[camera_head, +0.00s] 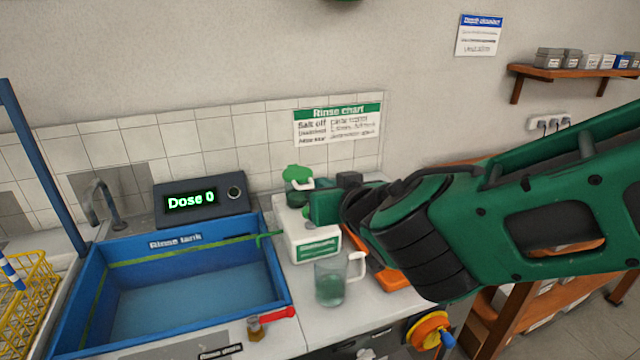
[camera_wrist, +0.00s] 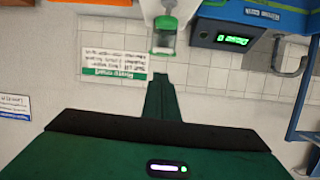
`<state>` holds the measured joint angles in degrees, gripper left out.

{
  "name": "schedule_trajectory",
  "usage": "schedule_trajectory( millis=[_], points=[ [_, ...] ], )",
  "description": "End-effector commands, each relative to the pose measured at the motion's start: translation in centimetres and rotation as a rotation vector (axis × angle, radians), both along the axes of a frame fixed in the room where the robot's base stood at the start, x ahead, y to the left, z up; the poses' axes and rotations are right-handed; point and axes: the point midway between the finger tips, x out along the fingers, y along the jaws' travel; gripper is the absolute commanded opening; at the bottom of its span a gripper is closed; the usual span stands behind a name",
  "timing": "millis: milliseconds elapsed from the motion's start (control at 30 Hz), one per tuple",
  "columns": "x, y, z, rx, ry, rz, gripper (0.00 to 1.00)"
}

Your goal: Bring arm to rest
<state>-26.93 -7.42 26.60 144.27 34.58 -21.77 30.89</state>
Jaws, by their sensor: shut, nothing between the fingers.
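My arm reaches in from the right in the head view. My green gripper (camera_head: 322,207) is over the counter, just above and in front of a white box with a green label (camera_head: 314,246). In the wrist view my gripper (camera_wrist: 160,80) shows as a narrow green shape pointing to the wall tiles. It is shut, with nothing seen held between the fingers. My arm partly hides the counter's right side.
A clear mug (camera_head: 330,284) with a white handle stands below my gripper. A blue rinse tank (camera_head: 75,318) is at left, with a dose display (camera_head: 202,202) behind it. A red-handled object (camera_head: 272,318) lies at the counter's front. A rinse chart (camera_head: 337,124) hangs on the wall.

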Motion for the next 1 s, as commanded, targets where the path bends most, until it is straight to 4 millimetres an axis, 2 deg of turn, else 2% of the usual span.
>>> schedule_trajectory(
  millis=[67, 167, 267, 367, 433, 567, 600, 667, 700, 767, 800, 900, 1000],
  points=[
    [-0.3, -0.2, 0.1, -0.001, 0.001, -0.002, 0.00],
    [0.0, -1.6, -0.2, -0.013, 0.017, -0.031, 0.00],
    [0.9, -5.2, -1.1, -0.043, 0.066, -0.109, 0.00],
    [1.5, -10.9, -2.6, -0.085, 0.153, -0.224, 0.00],
    [1.3, -15.4, -3.8, -0.112, 0.233, -0.313, 0.00],
    [-0.6, -23.4, -6.1, -0.145, 0.398, -0.464, 0.00],
    [-1.6, -25.7, -6.8, -0.149, 0.455, -0.507, 0.00],
    [-3.6, -29.0, -7.8, -0.149, 0.546, -0.569, 0.00],
    [-5.1, -31.1, -8.4, -0.144, 0.610, -0.608, 0.00],
    [-7.8, -33.8, -9.3, -0.131, 0.711, -0.658, 0.00],
    [-9.8, -35.4, -9.9, -0.114, 0.782, -0.687, 0.00],
    [-15.2, -38.3, -11.0, -0.058, 0.959, -0.739, 0.00],
    [-20.1, -39.5, -11.6, 0.012, 1.108, -0.753, 0.00]
  ],
)
